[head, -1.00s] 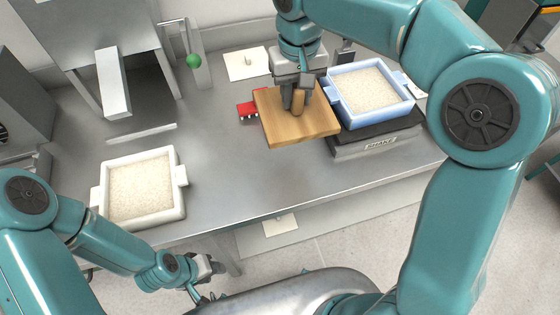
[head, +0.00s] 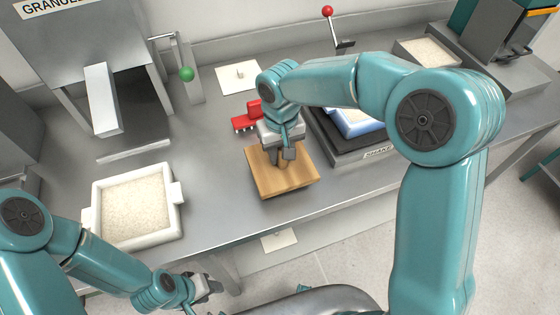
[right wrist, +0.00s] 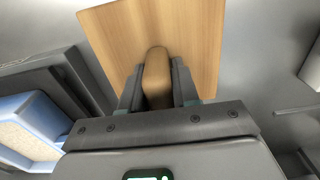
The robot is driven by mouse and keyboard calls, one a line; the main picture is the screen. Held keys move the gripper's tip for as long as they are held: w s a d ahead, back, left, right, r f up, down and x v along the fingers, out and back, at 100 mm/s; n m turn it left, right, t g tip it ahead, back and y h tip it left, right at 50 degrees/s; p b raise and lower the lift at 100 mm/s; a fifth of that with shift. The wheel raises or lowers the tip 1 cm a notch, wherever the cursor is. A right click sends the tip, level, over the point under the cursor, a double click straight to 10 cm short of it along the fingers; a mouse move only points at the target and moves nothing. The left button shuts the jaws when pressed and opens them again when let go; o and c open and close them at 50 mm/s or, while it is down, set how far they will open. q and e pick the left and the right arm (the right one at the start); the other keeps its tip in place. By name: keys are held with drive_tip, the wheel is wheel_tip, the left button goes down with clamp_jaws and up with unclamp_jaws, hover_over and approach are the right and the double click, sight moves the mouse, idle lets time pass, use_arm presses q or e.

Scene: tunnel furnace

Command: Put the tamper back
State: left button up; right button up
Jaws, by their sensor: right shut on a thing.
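The tamper is a square wooden board (head: 298,187) with a wooden handle (right wrist: 157,75) standing up from its middle. My right gripper (head: 281,158) is shut on that handle from above. The right wrist view shows the handle between the two fingers and the board (right wrist: 190,30) beyond. In the head view the board is over the front part of the metal bench; I cannot tell whether it touches the bench. A white square plate (head: 238,76) lies flat at the back of the bench. My left gripper (head: 205,288) is low at the bench's front; its jaws are too small to judge.
A white tray of granules (head: 138,206) stands on the left. A blue tray (head: 358,128) sits on the dark shaker (head: 350,152) at right, partly behind my arm. A red brush-like tool (head: 246,119) lies just behind the tamper. Bare bench (head: 215,165) lies between tamper and white tray.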

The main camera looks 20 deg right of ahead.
sight(280, 163)
wheel_tip(280, 163, down, 4)
drive_tip(key=shift+a+f, duration=0.1)
drive_tip(key=shift+a, duration=0.05)
drive_tip(key=shift+f, duration=0.35)
drive_tip(key=o, duration=0.9)
drive_tip(key=shift+o, duration=0.2)
drive_tip(key=shift+r, duration=0.25)
wheel_tip(280, 163, up, 12)
drive_tip(key=shift+r, duration=0.1)
